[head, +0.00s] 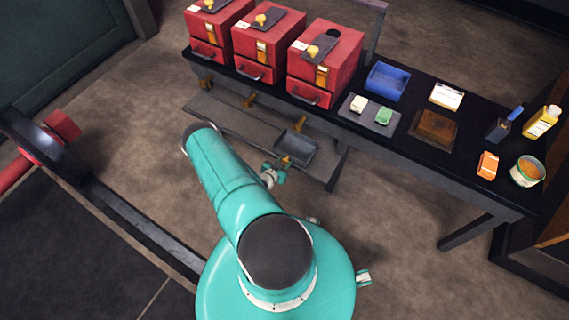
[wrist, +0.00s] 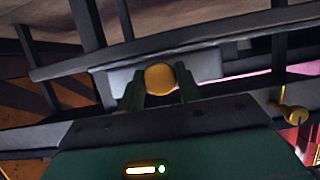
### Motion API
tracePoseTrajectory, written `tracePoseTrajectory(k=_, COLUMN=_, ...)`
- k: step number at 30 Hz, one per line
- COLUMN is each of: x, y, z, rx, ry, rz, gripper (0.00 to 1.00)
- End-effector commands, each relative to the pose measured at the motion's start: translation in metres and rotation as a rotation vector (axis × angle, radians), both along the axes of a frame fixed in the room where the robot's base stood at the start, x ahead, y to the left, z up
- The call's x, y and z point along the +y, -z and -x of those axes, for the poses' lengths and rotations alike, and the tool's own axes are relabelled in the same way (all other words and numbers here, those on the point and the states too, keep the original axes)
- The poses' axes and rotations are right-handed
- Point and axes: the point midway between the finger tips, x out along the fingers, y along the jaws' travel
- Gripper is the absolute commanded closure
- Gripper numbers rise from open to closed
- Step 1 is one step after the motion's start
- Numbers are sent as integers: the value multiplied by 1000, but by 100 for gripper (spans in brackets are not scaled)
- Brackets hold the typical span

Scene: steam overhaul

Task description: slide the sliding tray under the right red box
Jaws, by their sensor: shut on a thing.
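The sliding tray (head: 296,150) is a small dark grey tray near the right end of the grey shelf (head: 235,117) below the bench. Its round yellow knob (wrist: 160,79) sits between my fingers in the wrist view. My gripper (head: 280,169) is at the tray's front edge and is shut on this knob; it also shows in the wrist view (wrist: 160,90). The right red box (head: 348,68) stands on the bench above, with a dark round hole in its top and a grey slide with a yellow knob. I cannot tell whether the tray is exactly under it.
Two more red boxes (head: 258,50) (head: 216,27) stand to the left. Bench legs (head: 338,168) stand near the tray.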

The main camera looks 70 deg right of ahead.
Motion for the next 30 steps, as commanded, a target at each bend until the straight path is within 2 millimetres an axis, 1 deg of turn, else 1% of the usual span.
tracePoseTrajectory(k=1, x=0, y=-1, z=6, rx=7, ry=9, rz=2, gripper=100)
tracePoseTrajectory(k=10, x=1, y=0, z=9, rx=10, ry=13, rz=2, gripper=100)
tracePoseTrajectory(k=11, x=1, y=0, z=9, rx=10, ry=13, rz=2, gripper=62)
tracePoseTrajectory(k=13, x=1, y=0, z=9, rx=10, ry=12, rz=1, gripper=48)
tracePoseTrajectory(k=14, x=0, y=0, z=9, rx=10, ry=12, rz=1, gripper=46)
tracePoseTrajectory(k=23, x=2, y=-1, z=7, rx=6, ry=8, rz=1, gripper=46)
tracePoseTrajectory(k=26, x=10, y=-4, z=5, rx=5, ry=7, rz=0, gripper=46)
tracePoseTrajectory(k=30, x=31, y=-13, z=2, rx=7, ry=6, rz=0, gripper=46)
